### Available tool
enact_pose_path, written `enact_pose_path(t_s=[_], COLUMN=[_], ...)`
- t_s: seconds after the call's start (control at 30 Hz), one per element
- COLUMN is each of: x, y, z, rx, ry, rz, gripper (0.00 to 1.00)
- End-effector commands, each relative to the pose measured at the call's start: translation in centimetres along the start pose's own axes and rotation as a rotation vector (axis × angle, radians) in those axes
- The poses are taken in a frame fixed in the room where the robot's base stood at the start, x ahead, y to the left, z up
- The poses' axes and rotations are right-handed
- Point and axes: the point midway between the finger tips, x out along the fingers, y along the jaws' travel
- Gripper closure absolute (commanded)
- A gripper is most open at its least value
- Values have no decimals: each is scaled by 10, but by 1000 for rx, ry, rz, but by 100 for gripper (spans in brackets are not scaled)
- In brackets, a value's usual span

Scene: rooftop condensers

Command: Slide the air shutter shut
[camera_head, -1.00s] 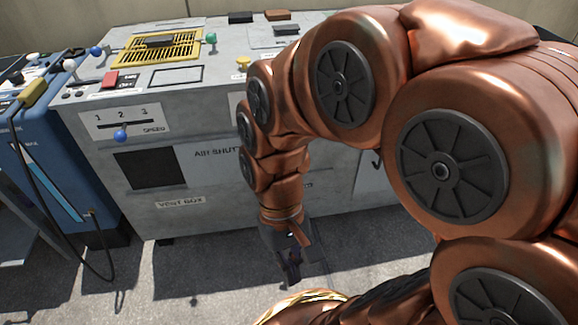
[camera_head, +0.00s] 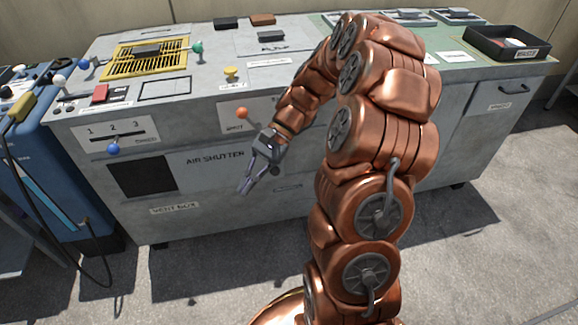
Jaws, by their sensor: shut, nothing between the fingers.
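The air shutter (camera_head: 205,174) is a flat grey panel lettered "AIR SHUTTER" on the front of the grey cabinet. To its left is a dark square opening (camera_head: 143,176), which stands uncovered. My gripper (camera_head: 246,190) is shut and empty, in front of the right part of the panel, pointing down and left. It hides part of the panel's right side. A small dark round part (camera_head: 275,171) shows just right of the fingers; I cannot tell whether it is a knob on the shutter. I cannot tell whether the fingers touch the panel.
A speed slider with a blue knob (camera_head: 113,149) is above the opening. An orange knob (camera_head: 241,113) is above my gripper. A yellow grille (camera_head: 147,60), a green knob (camera_head: 197,47) and a black tray (camera_head: 507,43) are on top. A blue unit (camera_head: 50,165) stands at left.

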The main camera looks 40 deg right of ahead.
Motion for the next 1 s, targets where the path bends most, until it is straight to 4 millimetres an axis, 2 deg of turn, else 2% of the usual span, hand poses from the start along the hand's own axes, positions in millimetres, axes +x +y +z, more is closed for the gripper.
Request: enact_pose_path(t_s=[0.23,0.43,0.57,0.7,0.9,1.0], x=[-53,-95,-121,-146,-170,-174], y=[0,21,45,79,127,144], z=[-56,-103,-135,-168,-199,-209], rx=[186,331,427,528,638,674], ry=[-70,-121,-147,-171,-197,-205], rz=[-229,-410,-529,-653,-788,-828], gripper=[100,100,100,100,100,100])
